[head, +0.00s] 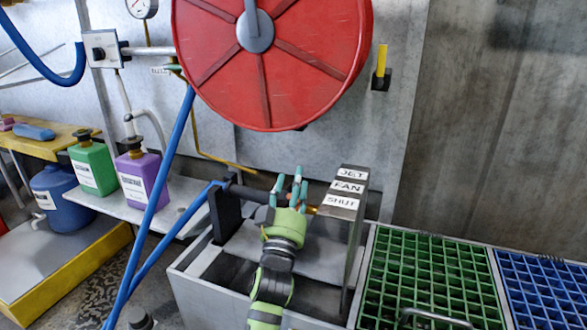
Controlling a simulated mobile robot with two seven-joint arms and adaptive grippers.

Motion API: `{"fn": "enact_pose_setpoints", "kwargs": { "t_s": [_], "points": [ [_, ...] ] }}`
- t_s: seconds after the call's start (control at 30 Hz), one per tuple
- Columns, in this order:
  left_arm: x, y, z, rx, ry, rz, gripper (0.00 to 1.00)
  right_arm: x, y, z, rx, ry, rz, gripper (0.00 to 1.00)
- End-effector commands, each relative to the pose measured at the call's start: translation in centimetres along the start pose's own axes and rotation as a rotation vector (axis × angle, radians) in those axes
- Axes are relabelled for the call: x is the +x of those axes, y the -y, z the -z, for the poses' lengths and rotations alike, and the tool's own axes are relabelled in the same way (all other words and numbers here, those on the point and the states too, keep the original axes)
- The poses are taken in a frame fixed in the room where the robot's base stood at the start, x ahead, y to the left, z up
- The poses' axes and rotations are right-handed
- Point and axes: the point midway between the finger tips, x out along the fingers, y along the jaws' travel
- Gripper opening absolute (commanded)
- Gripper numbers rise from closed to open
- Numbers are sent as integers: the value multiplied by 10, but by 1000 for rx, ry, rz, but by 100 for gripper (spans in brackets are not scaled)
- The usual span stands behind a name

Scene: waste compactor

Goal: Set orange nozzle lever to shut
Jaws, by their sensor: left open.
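My left gripper (289,183) is in the middle of the head view, fingers pointing up, open. It stands in front of the dark nozzle (249,193), which lies across a black stand at the end of the blue hose. A small orange piece (312,209) shows just right of the gripper, beside the label post. I cannot tell whether it is the lever or another nozzle part, or whether the fingers touch it. The post (355,214) carries the labels JET, FAN and SHUT from top to bottom. My right gripper is not in view.
A red hose reel (314,55) hangs above. A yellow handle (382,60) is on the wall at right. Green (98,166) and purple (140,178) bottles stand on a shelf at left. Green (432,280) and blue (550,295) grates lie at right.

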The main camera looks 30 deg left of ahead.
Motion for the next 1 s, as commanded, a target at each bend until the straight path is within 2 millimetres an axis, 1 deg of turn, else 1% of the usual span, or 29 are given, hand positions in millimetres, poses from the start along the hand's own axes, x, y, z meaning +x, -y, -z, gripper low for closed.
{"fn": "enact_pose_setpoints", "kwargs": {
  "t_s": [0.03,0.1,0.2,0.33,0.5,1.0],
  "points": [
    [6,-2,12,2,-8,-3,47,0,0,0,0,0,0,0],
    [11,-3,24,2,-7,-2,47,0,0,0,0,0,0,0],
    [18,-6,40,1,-6,-3,47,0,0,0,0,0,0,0],
    [25,-7,53,0,-4,-1,47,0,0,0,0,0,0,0],
    [28,-8,58,0,0,-1,47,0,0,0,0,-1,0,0],
    [28,-8,58,-1,1,0,47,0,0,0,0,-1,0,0]
  ]
}}
